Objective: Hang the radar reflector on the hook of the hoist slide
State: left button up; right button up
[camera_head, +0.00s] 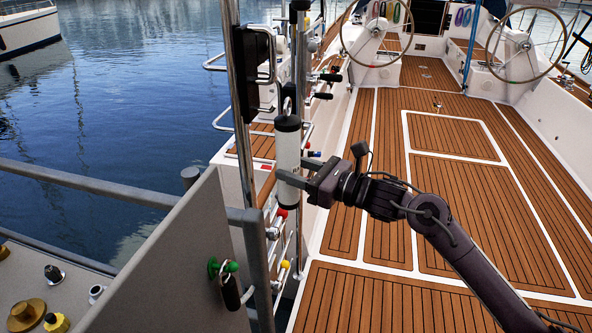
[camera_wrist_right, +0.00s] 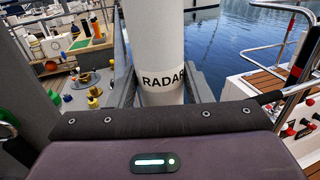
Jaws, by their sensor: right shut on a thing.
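In the right wrist view the reflector (camera_wrist_right: 158,60) stands in front of the gripper with the word RADAR facing me. The hoist slide (camera_head: 252,68) is a black block on a steel pole, with a bent metal hook (camera_head: 273,62) at its right side. The reflector's top is just below the hook; I cannot tell whether they touch. My left gripper is not in view.
Steel poles (camera_head: 236,120) and a grey panel (camera_head: 165,265) stand close on the left. Several levers and coloured knobs line the cockpit side behind the reflector. The teak deck (camera_head: 400,230) to the right is open, with two steering wheels (camera_head: 383,30) further back.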

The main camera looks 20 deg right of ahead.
aim_at(282, 168)
jog(key=shift+w+a+b, duration=0.45)
jog(key=shift+a+b, duration=0.15)
jog(key=shift+a, duration=0.05)
jog(key=shift+w+a+b, duration=0.4)
jog(key=shift+a+b, duration=0.15)
jog(key=shift+a, duration=0.05)
dwell(0.9)
jog(key=shift+w+a+f+b, duration=0.25)
jog(key=shift+a+f+b, duration=0.15)
jog(key=shift+b, duration=0.35)
jog(key=shift+a+f+b, duration=0.1)
jog(key=shift+f+b, duration=0.3)
jog(key=shift+b, duration=0.2)
dwell(0.6)
jog(key=shift+w+a, duration=0.2)
dwell(0.6)
jog(key=o, duration=1.5)
jog(key=shift+s+d+f, duration=0.1)
